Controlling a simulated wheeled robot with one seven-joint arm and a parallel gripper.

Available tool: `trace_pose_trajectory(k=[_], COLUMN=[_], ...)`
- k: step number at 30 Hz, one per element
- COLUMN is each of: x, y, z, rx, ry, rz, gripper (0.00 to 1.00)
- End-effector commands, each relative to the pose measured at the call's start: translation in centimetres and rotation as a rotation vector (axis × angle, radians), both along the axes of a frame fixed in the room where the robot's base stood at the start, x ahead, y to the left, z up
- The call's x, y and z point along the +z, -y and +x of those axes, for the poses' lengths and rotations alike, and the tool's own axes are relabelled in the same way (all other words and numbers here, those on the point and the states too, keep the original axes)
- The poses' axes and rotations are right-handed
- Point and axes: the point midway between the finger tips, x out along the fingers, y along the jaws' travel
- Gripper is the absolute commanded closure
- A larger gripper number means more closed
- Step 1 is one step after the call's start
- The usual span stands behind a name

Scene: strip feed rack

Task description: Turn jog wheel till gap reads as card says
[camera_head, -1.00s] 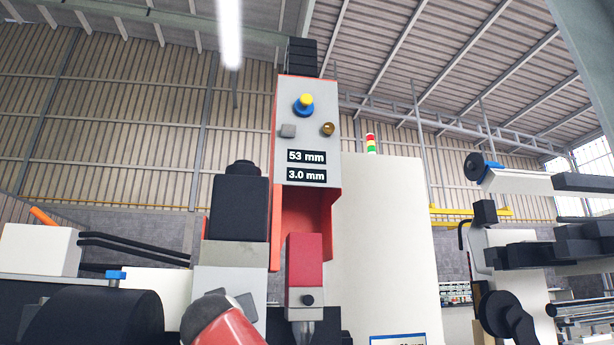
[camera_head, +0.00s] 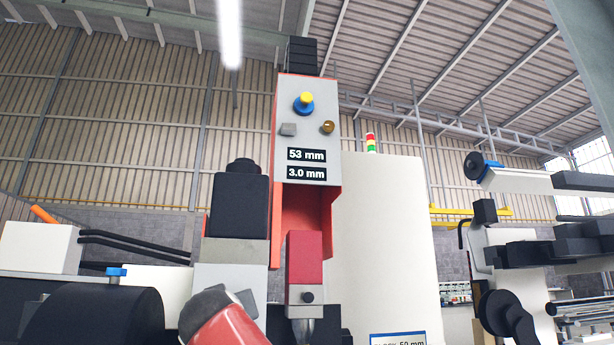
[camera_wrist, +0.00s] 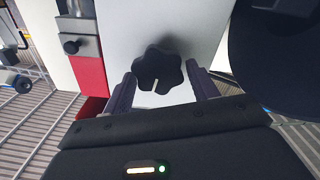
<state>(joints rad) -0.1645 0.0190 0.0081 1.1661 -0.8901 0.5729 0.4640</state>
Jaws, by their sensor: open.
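The jog wheel (camera_wrist: 158,70) is a black lobed knob with a white mark pointing down in the wrist view, on a pale panel. My gripper (camera_wrist: 163,84) is open, one finger on each side of the wheel; I cannot tell whether either finger touches it. In the head view, the upper display (camera_head: 306,155) reads 53 mm and the lower display (camera_head: 306,174) reads 3.0 mm. A white card with a blue border (camera_head: 398,340) is cut off by the bottom edge; its visible line seems to end in 50 mm.
A red block with a grey lower end (camera_head: 304,258) hangs under the display housing (camera_head: 308,120). In the wrist view, a large black disc (camera_wrist: 275,50) stands close on the right, and a red part with a small black knob (camera_wrist: 88,60) is on the left.

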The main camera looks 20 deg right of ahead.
Motion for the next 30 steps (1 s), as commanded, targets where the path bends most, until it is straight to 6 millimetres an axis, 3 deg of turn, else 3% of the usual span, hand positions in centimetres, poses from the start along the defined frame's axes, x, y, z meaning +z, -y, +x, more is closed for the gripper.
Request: trace_pose_trajectory(k=[15,26,30], x=[-0.2,0.0,0.0], y=[-1.1,-1.3,-1.3], z=[-4.1,-4.7,-4.7], rx=[0.001,0.0,0.0], ry=[0.002,0.0,0.0], rz=[0.0,0.0,0.001], gripper=[0.42,0.42,0.27])
